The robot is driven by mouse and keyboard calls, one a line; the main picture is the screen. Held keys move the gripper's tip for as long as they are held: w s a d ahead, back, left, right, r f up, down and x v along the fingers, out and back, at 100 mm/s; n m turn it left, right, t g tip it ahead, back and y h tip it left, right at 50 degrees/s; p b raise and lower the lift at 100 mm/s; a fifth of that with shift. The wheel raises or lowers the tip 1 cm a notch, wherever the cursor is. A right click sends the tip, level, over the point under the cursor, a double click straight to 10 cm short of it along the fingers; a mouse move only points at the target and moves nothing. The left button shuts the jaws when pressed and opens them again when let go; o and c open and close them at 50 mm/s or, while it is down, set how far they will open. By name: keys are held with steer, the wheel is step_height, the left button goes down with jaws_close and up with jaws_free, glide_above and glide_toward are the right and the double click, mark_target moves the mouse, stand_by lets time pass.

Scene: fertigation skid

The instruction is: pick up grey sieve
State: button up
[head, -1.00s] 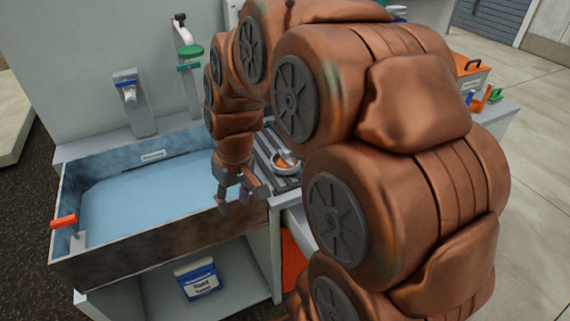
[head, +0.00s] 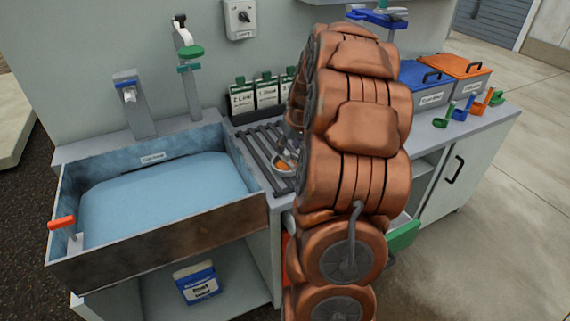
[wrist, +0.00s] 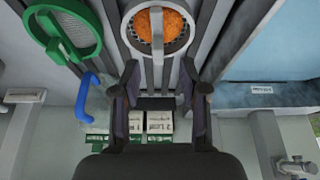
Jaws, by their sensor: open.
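The grey sieve (head: 283,166) sits on the slatted rack beside the basin in the head view, with orange material in its bowl. In the wrist view the sieve (wrist: 180,45) is at the top centre, its bowl partly cut off by the frame edge. Its grey handle (wrist: 158,75) points down the picture into the gap between my fingers. My gripper (wrist: 158,92) is open, one finger on each side of the handle line, and holds nothing. Whether the fingers touch the handle cannot be told. In the head view my arm hides most of the gripper.
A green sieve (wrist: 48,14) and a blue handle (wrist: 88,92) lie left in the wrist view. The slatted rack (head: 256,150) adjoins the water basin (head: 160,240). Seed-like labelled packets (head: 267,90) stand behind it. Blue and orange bins (head: 466,66) stand right.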

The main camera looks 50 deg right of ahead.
mark_target(286, 152)
steer(key=shift+p+x, duration=0.95)
steer(key=shift+x, duration=1.95)
steer(key=shift+d, duration=0.1)
jaws_close()
